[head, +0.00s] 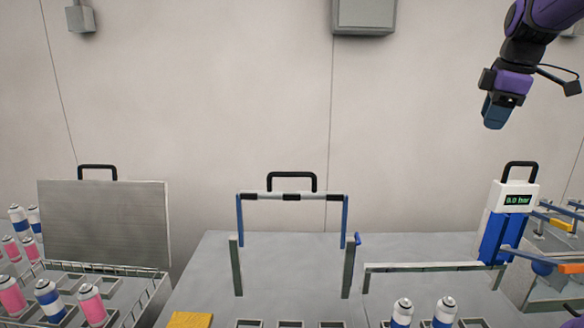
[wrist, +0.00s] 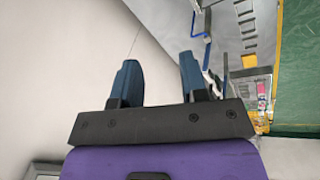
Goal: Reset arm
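My gripper (head: 495,112) hangs at the top right of the head view, high above the bench and in front of the wall. The arm behind it is purple and black. In the wrist view my gripper (wrist: 160,85) shows two dark blue fingers standing well apart, with nothing between them. It is open and empty, and it touches nothing.
Below stands a grey bench (head: 210,270) with a black-handled frame (head: 292,196). A blue and white gauge unit (head: 507,225) reading 0.0 bar stands at the right. A lidded crate (head: 105,222) with pink and blue cans is at the left. The air around my gripper is clear.

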